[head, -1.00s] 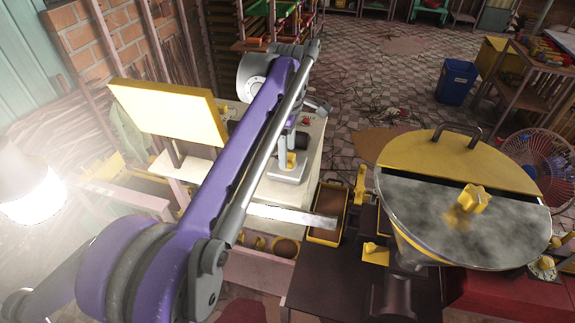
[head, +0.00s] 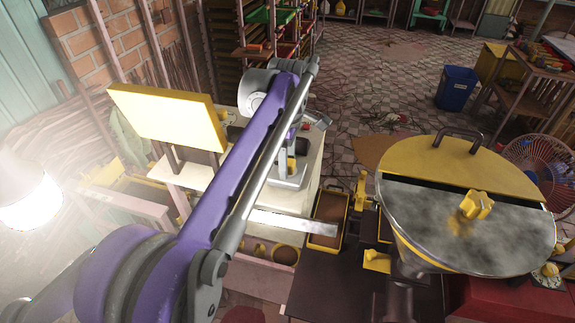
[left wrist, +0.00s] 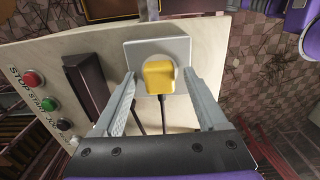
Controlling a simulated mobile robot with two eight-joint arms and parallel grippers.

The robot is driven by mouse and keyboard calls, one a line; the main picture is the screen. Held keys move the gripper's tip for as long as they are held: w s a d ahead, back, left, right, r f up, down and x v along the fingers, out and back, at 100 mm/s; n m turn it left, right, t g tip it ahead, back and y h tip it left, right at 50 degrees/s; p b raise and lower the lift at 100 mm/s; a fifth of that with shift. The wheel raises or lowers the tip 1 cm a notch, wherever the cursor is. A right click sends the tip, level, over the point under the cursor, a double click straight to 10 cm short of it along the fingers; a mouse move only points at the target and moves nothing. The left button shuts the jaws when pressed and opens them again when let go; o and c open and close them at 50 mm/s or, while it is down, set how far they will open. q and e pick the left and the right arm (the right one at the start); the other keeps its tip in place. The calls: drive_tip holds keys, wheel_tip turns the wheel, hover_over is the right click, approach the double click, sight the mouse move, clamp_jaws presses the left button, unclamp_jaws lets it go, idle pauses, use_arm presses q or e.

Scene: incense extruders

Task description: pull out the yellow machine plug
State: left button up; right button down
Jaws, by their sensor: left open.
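My left gripper (left wrist: 159,84) is open in the left wrist view, one finger on each side of the plug. Gaps show between the fingers and the plug. My right gripper is not in view.
Red, green and dark buttons (left wrist: 42,92) and a dark handle-like block (left wrist: 87,84) are left of the socket. In the head view a round hopper with a yellow lid (head: 455,165) stands right, a yellow panel (head: 165,115) left, and a blue bin (head: 456,88) behind.

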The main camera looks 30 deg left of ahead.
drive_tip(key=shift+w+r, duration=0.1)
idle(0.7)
use_arm(q)
clamp_jaws()
idle(0.3)
drive_tip(key=shift+r, duration=0.1)
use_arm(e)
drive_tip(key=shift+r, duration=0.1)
